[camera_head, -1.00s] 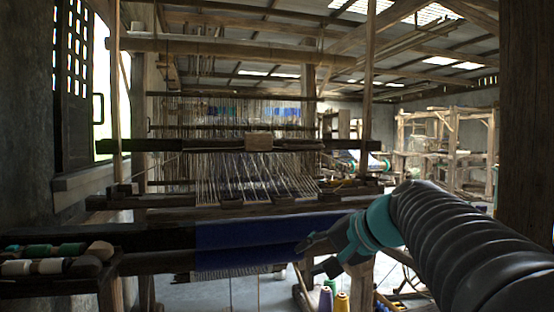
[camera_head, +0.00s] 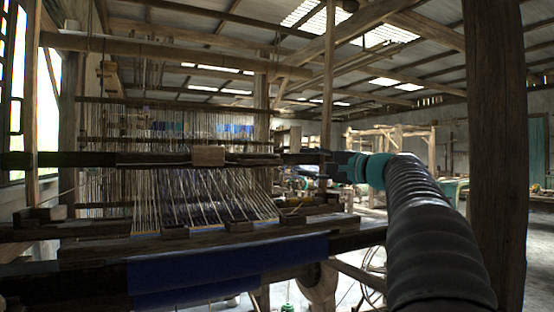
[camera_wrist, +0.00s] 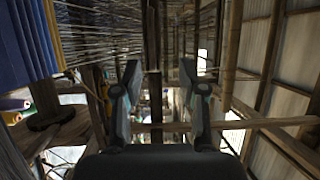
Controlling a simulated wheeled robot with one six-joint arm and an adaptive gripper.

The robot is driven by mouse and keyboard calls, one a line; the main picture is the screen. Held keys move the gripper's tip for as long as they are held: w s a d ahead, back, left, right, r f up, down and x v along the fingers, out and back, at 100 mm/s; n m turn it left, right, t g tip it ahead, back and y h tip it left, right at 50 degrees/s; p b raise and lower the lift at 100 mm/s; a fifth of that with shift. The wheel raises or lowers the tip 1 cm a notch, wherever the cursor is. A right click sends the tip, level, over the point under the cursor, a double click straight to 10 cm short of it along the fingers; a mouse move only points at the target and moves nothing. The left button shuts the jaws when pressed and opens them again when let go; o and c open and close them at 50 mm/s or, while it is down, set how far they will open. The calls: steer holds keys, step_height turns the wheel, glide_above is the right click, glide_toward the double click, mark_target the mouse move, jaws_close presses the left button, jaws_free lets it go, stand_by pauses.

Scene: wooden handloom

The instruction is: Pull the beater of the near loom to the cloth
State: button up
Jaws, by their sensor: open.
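The near loom's beater (camera_head: 150,160) is a dark wooden bar across the loom, with a pale block at its middle. Blue cloth (camera_head: 225,265) hangs over the front beam, with pale warp threads (camera_head: 180,195) rising behind it. My gripper (camera_head: 335,163) is at the beater's right end; contact cannot be told in the head view. In the wrist view my gripper (camera_wrist: 159,75) is open, and a dark upright bar, seemingly the beater (camera_wrist: 152,45), shows between its fingers. How deep it lies between them is unclear. The cloth (camera_wrist: 25,45) is at the upper left.
A thick post (camera_head: 495,150) stands right of my arm. Another wooden loom frame (camera_head: 390,150) stands farther back. A slim upright pole (camera_head: 328,90) rises close to my gripper. Open floor shows right of the loom.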

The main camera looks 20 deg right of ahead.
steer(key=f+p+x, duration=0.1)
steer(key=x, duration=0.8)
steer(key=shift+w+r, duration=0.2)
steer(key=shift+r, duration=0.3)
steer(key=shift+a, duration=0.1)
jaws_close()
steer(key=c, duration=0.7)
jaws_free()
steer(key=o, duration=0.7)
steer(key=shift+s, duration=0.1)
steer(key=v, duration=1.2)
